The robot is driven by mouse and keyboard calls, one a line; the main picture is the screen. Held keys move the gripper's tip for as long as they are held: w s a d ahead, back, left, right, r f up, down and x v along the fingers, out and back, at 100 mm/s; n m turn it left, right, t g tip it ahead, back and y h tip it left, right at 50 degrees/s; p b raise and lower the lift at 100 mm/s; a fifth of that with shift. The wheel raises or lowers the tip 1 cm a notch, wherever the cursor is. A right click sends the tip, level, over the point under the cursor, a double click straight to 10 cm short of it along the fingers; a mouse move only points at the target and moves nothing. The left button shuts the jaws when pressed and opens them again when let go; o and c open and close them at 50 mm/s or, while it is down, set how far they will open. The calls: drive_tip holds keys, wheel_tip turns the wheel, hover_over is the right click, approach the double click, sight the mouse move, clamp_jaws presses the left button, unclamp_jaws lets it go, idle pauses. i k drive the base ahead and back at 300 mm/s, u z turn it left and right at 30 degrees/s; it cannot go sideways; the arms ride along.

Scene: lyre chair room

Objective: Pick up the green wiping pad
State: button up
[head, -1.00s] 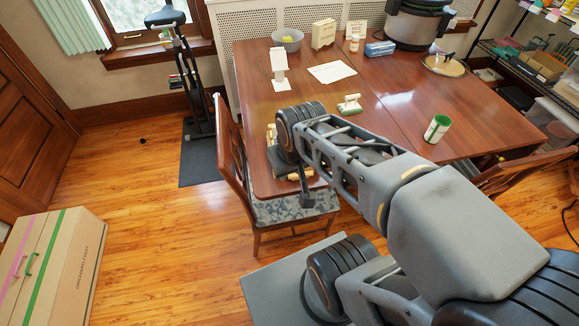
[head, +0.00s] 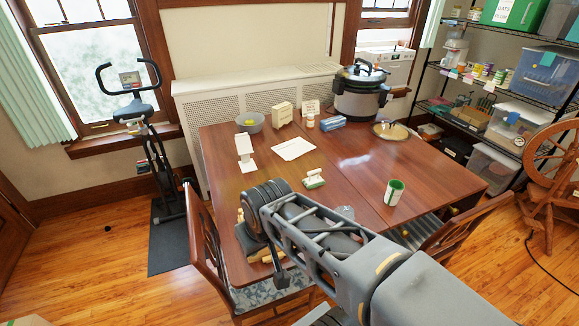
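A small pad with a green base and a cream handle (head: 314,180) rests on the wooden table, near its middle. It looks like the green wiping pad. It is upright and clear of my arm, which reaches across the table's near edge, to the lower left of the pad. I cannot make out my gripper's fingers; only arm links and dark joints show.
A green-and-white cup (head: 394,192) stands to the right of the pad. White paper (head: 293,149), a white stand (head: 245,150), a grey bowl (head: 250,122) and a large pot (head: 360,95) are farther back. Chairs (head: 203,240) flank the wooden table (head: 350,150). Cream pieces lie partly hidden behind my arm.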

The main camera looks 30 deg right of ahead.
sight(314, 181)
drive_tip(key=z, duration=1)
